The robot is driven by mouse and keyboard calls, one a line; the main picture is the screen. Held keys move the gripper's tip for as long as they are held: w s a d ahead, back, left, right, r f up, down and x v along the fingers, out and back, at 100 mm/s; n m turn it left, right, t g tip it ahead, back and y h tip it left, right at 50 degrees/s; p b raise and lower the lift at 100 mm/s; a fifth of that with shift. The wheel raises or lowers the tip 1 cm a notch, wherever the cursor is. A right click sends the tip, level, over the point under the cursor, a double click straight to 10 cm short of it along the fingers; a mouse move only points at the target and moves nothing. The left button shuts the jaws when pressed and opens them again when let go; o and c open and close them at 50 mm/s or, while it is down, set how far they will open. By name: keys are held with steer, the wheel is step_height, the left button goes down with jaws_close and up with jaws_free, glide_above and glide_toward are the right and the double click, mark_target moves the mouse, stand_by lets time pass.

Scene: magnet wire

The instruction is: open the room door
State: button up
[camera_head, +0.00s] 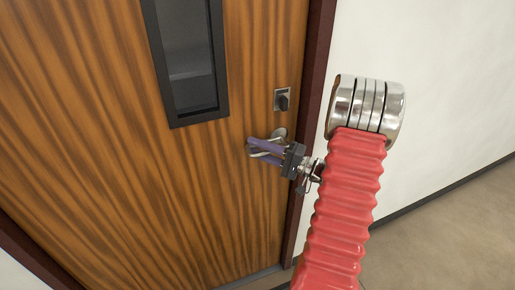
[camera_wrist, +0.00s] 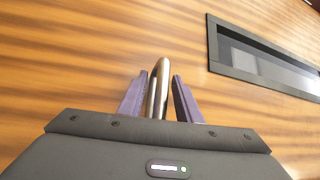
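The wooden room door (camera_head: 110,120) fills the left of the head view and appears shut in its dark red frame (camera_head: 318,60). Its silver lever handle (camera_head: 279,133) sits near the right edge, and also shows in the wrist view (camera_wrist: 158,88). My gripper (camera_head: 255,150) is at the handle, with its purple fingers on either side of the lever. In the wrist view my gripper (camera_wrist: 160,76) has the lever between its fingers, with narrow gaps visible beside it, so it looks open. Contact with the lever cannot be made out.
A small lock plate with a dark knob (camera_head: 283,101) is above the handle. A dark-framed window (camera_head: 186,55) is set in the door. A white wall (camera_head: 440,75) stands to the right, with clear brown floor (camera_head: 450,235) below it.

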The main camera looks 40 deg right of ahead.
steer(key=shift+c, duration=0.3)
jaws_close()
stand_by(0.4)
